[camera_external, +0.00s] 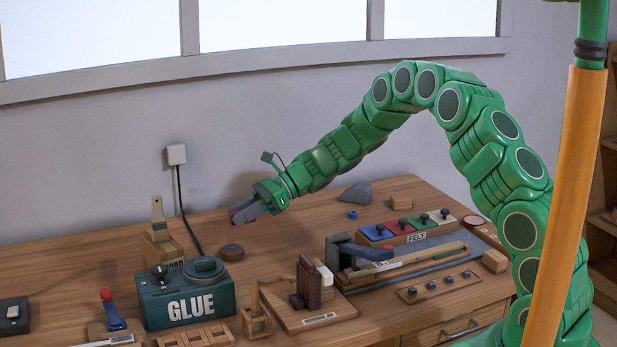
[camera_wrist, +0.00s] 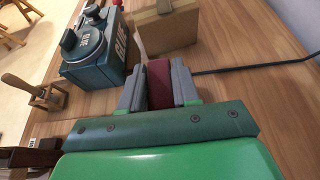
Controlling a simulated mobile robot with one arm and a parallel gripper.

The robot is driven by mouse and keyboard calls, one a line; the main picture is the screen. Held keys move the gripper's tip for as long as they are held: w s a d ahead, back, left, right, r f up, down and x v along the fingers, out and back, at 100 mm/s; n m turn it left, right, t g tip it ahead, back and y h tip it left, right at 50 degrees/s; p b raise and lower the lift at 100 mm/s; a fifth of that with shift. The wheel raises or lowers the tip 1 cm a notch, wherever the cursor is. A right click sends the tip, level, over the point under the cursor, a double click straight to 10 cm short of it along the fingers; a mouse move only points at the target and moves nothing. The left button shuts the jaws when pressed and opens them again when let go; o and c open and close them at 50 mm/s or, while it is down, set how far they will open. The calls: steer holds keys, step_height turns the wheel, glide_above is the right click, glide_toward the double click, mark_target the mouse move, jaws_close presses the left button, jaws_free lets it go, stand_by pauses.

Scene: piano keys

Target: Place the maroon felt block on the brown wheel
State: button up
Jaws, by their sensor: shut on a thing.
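My gripper (camera_external: 243,212) is shut on the maroon felt block (camera_wrist: 160,84). In the wrist view the block stands between the two grey fingers (camera_wrist: 159,74). In the external view only a small maroon part (camera_external: 233,215) shows at the fingertips. The brown wheel (camera_external: 232,252) is a small dark round piece lying on the wooden table, to the right of the cardboard box. In the external view my gripper is above and slightly right of the wheel, apart from it. I cannot make out the wheel in the wrist view.
A teal glue box (camera_external: 187,297) and a cardboard box (camera_external: 163,248) stand left of the wheel. A black cord (camera_external: 181,205) runs down the wall behind. A wooden jig (camera_external: 310,295) and a felt tray (camera_external: 408,238) are to the right. The table around the wheel is mostly clear.

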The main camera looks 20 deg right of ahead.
glide_above(232, 248)
steer(key=shift+f, duration=4)
steer(key=shift+f, duration=0.1)
steer(key=o, duration=1)
steer(key=v, duration=1.2)
